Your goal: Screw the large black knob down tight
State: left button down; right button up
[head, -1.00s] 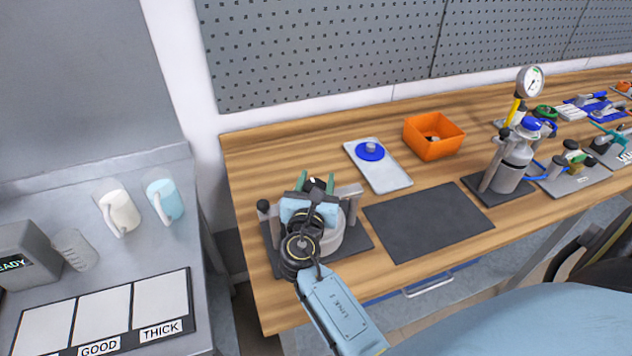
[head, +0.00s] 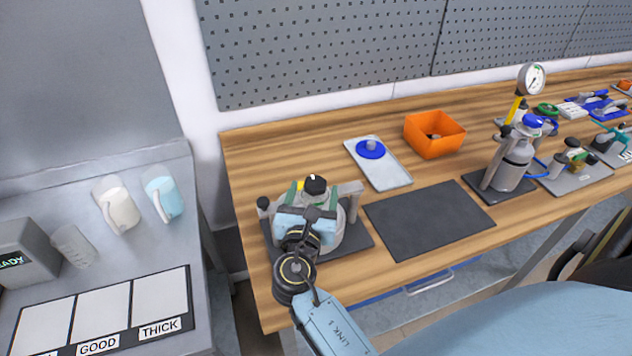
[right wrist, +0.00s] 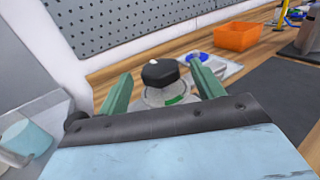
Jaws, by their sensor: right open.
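The large black knob (head: 316,184) sits on top of a round grey drum fixture (head: 348,238) near the bench's left end. A white mark shows on the knob. In the right wrist view the black knob (right wrist: 160,73) stands over a pale disc with a green mark (right wrist: 174,99). My right gripper (head: 312,202) is open, its green fingers just on the near side of the knob. In the right wrist view the right gripper (right wrist: 161,77) has one finger on each side of the knob, with gaps. Part of the drum is hidden behind my gripper. My left gripper is not in view.
A dark mat (head: 428,222) lies right of the fixture. Behind stand a white tray with a blue knobbed disc (head: 370,149) and an orange bin (head: 434,135). A gauge and cylinder assembly (head: 514,160) stands further right. Jugs (head: 118,210) stand on the left counter.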

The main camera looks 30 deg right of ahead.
jog(key=b+v, duration=0.1)
jog(key=v, duration=0.7)
jog(key=shift+s+a, duration=0.2)
jog(key=shift+a, duration=0.05)
